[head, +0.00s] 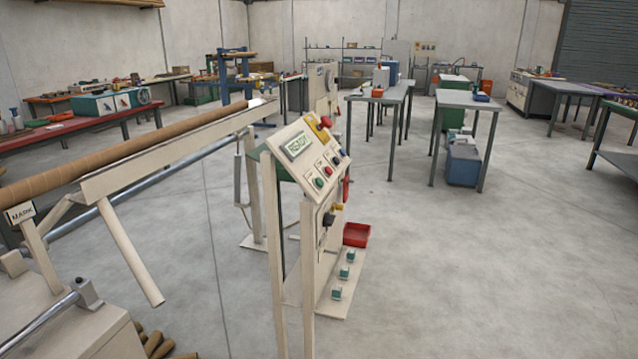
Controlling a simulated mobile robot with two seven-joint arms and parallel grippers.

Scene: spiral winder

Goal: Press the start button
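A cream control panel (296,128) stands tilted on upright posts near the middle of the head view. Its display (298,146) reads "READY". Below the display is a row of small buttons, with a green button (319,183) at the lower left end and a red button (327,171) beside it. Dark buttons follow further up to the right. A larger red knob (326,121) sits at the panel's top corner. The button labels are too small to read. Neither of my grippers shows in this view, and nothing touches the panel.
A long brown tube (130,148) lies along a cream rail on the left, in front of the panel's left side. Grey tables (470,99) stand further back. The floor to the right (480,270) is clear.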

